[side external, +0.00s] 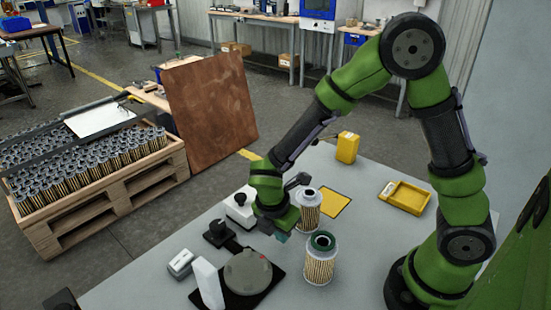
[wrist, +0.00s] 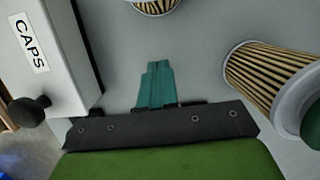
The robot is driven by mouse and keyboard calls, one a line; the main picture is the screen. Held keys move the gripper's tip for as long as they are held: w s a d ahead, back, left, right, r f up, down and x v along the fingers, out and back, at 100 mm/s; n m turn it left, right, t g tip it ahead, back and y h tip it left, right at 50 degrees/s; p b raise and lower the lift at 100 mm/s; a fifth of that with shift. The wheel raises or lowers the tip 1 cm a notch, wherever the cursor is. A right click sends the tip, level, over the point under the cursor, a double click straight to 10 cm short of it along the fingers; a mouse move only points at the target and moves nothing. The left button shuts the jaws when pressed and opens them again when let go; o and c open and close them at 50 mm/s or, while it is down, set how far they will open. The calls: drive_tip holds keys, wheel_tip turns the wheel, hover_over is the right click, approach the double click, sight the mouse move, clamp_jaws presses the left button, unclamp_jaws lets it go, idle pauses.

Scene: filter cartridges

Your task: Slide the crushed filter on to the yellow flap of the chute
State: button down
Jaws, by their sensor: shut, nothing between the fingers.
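Two pleated tan filters stand on the table. One (side external: 308,208) has a pale top ring with a dark hole and stands by the left edge of a flat yellow panel (side external: 335,205), likely the chute flap. The other (side external: 320,265) has a green ring on top and stands nearer the camera. I cannot tell which filter is crushed. My gripper (side external: 282,237) is low over the table, left of both filters and apart from them. In the wrist view its teal fingers (wrist: 156,84) are shut and empty, with the green-topped filter (wrist: 265,75) at right and the other (wrist: 155,6) cut off at the top.
A white box labelled CAPS (wrist: 45,60), with a black knob, is close on the left. A grey round disc (side external: 248,272) on a black base, a white upright block (side external: 207,284) and a yellow tray (side external: 405,197) are on the table. A yellow box (side external: 347,148) stands at the back.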

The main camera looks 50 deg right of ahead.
drive_tip(key=d, duration=0.1)
drive_tip(key=d+f, duration=0.1)
drive_tip(key=d, duration=0.1)
drive_tip(key=shift+d+f, duration=0.1)
drive_tip(key=shift+d, duration=0.05)
drive_tip(key=shift+w+d, duration=0.1)
drive_tip(key=shift+d, duration=0.45)
drive_tip(key=d, duration=1.1)
drive_tip(key=shift+w+d, duration=0.2)
drive_tip(key=shift+d, duration=0.05)
